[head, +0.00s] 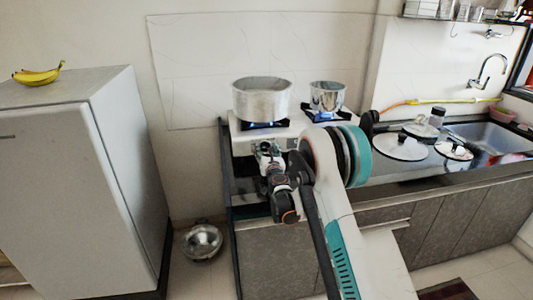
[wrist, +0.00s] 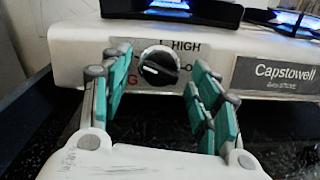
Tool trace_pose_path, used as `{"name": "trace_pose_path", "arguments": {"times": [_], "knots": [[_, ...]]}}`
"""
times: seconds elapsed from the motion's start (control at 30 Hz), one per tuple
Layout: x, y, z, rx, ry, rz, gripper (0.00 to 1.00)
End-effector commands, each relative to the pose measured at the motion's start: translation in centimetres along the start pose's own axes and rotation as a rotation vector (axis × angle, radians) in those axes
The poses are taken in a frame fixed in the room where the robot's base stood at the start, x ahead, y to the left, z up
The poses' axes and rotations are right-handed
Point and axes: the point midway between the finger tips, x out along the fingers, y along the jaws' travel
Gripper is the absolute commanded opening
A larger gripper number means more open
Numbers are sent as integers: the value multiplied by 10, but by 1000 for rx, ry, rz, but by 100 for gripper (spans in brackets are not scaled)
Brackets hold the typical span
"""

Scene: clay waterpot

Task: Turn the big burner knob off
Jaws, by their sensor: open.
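The burner knob (wrist: 160,66) is a round black dial with a white pointer line on the stove's white front panel, with "HIGH" printed at its upper right. The line slants, its one end toward the lower left. My gripper (wrist: 165,95) is open, its teal-padded fingers apart on the left and right of the knob. I cannot tell whether they touch it. In the head view my gripper (head: 266,155) is at the stove (head: 240,143) front, and my arm hides part of the panel. Blue flames show under both pots, the large pot (head: 262,102) and the small pot (head: 327,98).
A "Capstowell" label (wrist: 275,77) is on the panel right of the knob. The dark counter (head: 390,172) holds several lids, with a sink (head: 492,135) at the far right. A fridge (head: 75,180) stands left.

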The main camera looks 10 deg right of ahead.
Motion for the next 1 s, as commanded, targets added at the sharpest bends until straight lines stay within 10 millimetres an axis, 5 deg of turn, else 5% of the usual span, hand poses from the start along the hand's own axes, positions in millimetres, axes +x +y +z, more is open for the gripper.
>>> {"name": "trace_pose_path", "arguments": {"times": [0.43,0.63,1.0], "knots": [[12,0,1,0,0,0,56],[11,0,1,0,0,0,13],[11,0,1,27,0,-5,11]]}}
